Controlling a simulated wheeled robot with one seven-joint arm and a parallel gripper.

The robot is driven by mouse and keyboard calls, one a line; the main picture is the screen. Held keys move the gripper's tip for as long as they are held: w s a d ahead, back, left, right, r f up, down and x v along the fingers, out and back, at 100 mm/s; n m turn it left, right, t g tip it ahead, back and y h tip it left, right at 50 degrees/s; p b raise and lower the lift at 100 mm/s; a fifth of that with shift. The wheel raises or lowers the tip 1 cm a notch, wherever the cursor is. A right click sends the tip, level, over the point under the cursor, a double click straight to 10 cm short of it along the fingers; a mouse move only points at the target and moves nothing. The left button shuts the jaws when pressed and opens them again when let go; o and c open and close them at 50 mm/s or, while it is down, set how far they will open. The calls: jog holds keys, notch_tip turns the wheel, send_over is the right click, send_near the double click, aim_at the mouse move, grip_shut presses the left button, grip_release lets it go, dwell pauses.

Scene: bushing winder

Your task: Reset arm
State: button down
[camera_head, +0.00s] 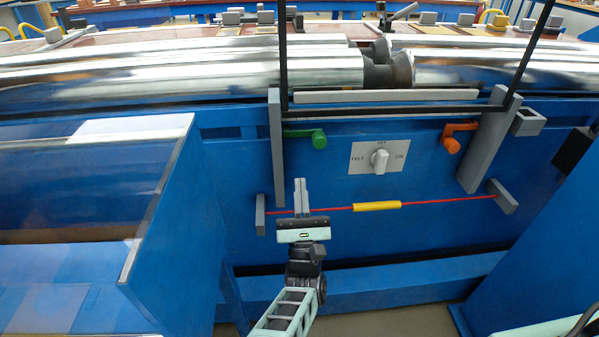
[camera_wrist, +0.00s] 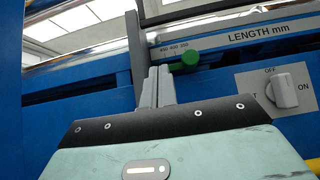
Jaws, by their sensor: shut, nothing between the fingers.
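My gripper (camera_head: 301,198) is in front of the blue machine panel (camera_head: 345,226), near the left end of a red cord (camera_head: 330,209). Its two grey fingers point upward and are closed together with nothing between them. In the wrist view the shut fingers (camera_wrist: 158,85) stand just left of and below a green lever (camera_wrist: 185,61). The green lever also shows in the head view (camera_head: 306,137), above my gripper. A rotary switch (camera_head: 379,160) marked OFF and ON sits to the right. I cannot tell whether the fingers touch the panel or cord.
An orange lever (camera_head: 452,138) is at the right. A yellow sleeve (camera_head: 377,205) sits on the red cord. Shiny metal rollers (camera_head: 180,66) run above the panel. A blue cabinet with a clear cover (camera_head: 85,180) stands close on the left, and a blue block (camera_head: 540,245) on the right.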

jog(key=s+d+f+m+g+h, duration=0.1)
jog(key=s+d+m+g+h, duration=0.1)
jog(key=d+m+g+h, duration=0.6)
jog(key=s+d+f+m+g+h, duration=0.1)
jog(key=s+d+m+g+h, duration=0.1)
jog(key=d+m+g+h, duration=0.6)
jog(key=s+d+m+g+y, duration=0.25)
jog(key=s+m+g, duration=0.35)
jog(key=s+g, duration=0.35)
jog(key=s+a+r+m+g+y, duration=0.1)
jog(key=s+a+r+m+y, duration=0.65)
jog(key=s+r+y, duration=0.6)
notch_tip(320, 180, up, 14)
jog(key=w+a+n+p, duration=0.1)
jog(key=a+p, duration=0.1)
jog(key=p, duration=1.1)
jog(key=shift+y, duration=0.3)
jog(key=shift+g, duration=0.25)
